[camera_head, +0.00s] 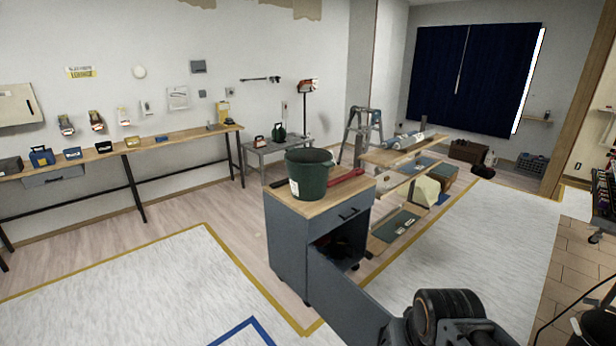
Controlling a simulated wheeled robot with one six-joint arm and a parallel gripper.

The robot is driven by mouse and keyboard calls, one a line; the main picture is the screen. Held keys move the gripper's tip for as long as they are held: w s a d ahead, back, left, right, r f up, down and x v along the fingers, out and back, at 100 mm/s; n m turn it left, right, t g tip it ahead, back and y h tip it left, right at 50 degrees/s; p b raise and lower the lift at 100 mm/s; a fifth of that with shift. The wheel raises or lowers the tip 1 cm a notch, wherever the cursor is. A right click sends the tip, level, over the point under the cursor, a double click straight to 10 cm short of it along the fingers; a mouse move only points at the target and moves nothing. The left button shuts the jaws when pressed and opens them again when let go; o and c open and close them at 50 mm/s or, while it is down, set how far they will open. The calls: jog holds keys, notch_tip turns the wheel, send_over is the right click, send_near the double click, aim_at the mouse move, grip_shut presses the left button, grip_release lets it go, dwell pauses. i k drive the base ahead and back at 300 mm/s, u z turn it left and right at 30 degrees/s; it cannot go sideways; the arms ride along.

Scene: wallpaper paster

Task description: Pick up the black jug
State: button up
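No plainly black jug stands out. The nearest match is a small dark jug-like container (279,131), looking dark green to black, on the grey side table (262,148) against the back wall. It is small in view and its handle is hard to make out. A larger dark green bucket (308,174) with a white label stands upright on the wooden top of a grey cabinet (288,240) in the middle. Dark rounded parts at the bottom right look like my arm. No gripper fingers can be made out, and nothing is seen held.
The cabinet's door (345,305) hangs open toward the front. A red tool (345,179) lies beside the bucket. A long workbench (110,152) lines the left wall. A stepladder (360,132) and plank benches (402,153) stand behind the cabinet. The floor at front left is clear.

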aim_at(344, 250)
jog(key=k, duration=0.9)
jog(key=z, duration=0.95)
jog(key=i, duration=6.55)
jog(key=u, duration=3.7)
